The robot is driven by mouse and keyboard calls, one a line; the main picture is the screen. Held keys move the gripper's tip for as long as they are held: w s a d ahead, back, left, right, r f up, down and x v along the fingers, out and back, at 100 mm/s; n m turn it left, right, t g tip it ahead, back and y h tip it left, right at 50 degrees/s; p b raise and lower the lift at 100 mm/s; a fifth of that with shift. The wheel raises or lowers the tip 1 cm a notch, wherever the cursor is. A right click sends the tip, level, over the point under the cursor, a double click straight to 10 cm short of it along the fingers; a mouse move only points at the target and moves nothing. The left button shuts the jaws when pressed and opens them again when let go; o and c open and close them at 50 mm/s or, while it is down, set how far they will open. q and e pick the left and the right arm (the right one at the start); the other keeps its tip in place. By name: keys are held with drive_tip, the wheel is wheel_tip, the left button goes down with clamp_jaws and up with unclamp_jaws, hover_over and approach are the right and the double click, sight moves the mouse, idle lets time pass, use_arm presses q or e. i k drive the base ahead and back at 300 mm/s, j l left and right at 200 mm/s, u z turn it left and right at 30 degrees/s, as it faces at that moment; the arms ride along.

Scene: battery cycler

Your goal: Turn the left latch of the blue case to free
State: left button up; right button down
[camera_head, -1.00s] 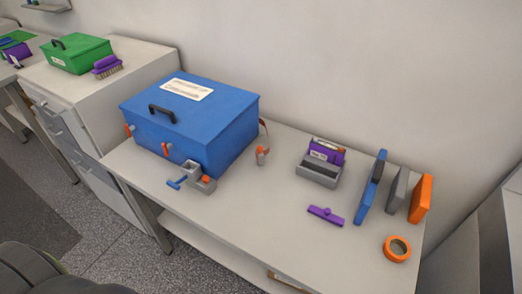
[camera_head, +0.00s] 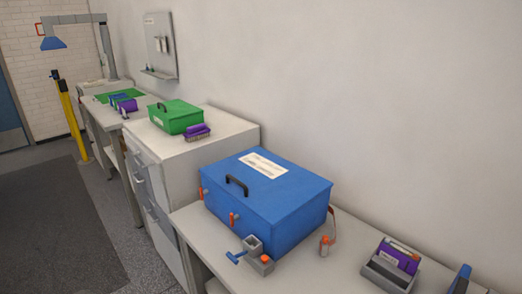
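The blue case (camera_head: 275,205) sits closed on a light bench, with a black handle (camera_head: 237,184) and a white label on its lid. Two orange latches are on its front face. The left latch (camera_head: 202,193) is near the front face's left edge; the right latch (camera_head: 233,220) is nearer the right corner. Both look roughly upright, but they are too small to tell their exact turn. Neither of my grippers is in view.
An orange-capped item (camera_head: 324,246) and a grey holder (camera_head: 386,275) stand to the right.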

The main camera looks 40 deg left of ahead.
sight(201, 192)
drive_tip(key=u, duration=1.7)
